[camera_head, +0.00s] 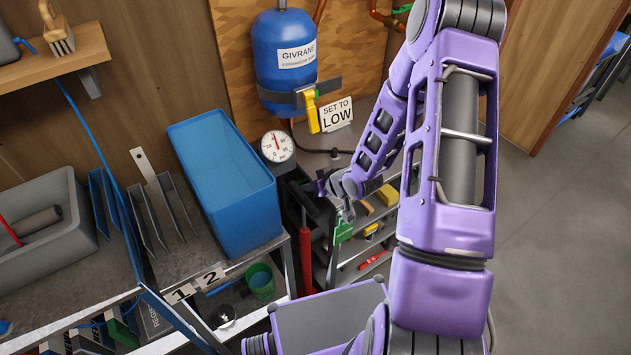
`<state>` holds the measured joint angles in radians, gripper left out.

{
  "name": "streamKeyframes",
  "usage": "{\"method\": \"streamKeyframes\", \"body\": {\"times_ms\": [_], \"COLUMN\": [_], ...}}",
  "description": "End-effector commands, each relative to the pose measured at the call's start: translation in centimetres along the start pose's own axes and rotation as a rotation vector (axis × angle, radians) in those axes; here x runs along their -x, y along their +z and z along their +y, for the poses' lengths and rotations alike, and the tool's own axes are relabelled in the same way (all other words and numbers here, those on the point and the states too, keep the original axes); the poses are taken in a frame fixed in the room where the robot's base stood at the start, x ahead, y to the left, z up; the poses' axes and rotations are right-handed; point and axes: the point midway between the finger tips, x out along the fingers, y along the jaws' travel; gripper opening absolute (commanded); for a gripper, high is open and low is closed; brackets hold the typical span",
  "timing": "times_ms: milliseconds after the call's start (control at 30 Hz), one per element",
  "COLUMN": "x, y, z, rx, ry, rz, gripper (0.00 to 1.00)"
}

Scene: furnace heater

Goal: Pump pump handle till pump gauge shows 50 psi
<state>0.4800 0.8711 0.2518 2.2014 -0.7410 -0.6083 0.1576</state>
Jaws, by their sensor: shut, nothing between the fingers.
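The round white pump gauge (277,146) stands left of my gripper, with a red needle pointing roughly upward; its exact reading is too small to tell. The red upright pump body (305,250) stands below the gauge, between the shelf and the rack. The pump handle cannot be clearly made out; the area above the red body is dark and partly behind my gripper. My gripper (332,188) is shut and empty, right of the gauge and just above and right of the pump. My arm reaches in from the right and hides part of the area behind it.
A blue tank (284,55) with a yellow-handled valve (312,110) is above, beside a "SET TO LOW" sign (337,115). A blue bin (223,183) stands on the left shelf. A green tag (343,232) hangs below my gripper. Open floor lies right.

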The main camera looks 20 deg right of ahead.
Motion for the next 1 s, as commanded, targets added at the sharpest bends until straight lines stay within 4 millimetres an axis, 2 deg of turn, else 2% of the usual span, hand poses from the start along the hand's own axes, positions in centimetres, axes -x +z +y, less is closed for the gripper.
{"method": "streamKeyframes", "body": {"times_ms": [167,667,1000], "x": [-1.0,-1.5,-5.5], "y": [1.0,1.5,5.6], "z": [0.0,0.1,1.3], "rx": [0.001,0.0,-0.001], "ry": [-0.001,0.0,0.0], "rz": [0.0,0.0,-0.001], "gripper": [0.0,0.0,0.0]}}
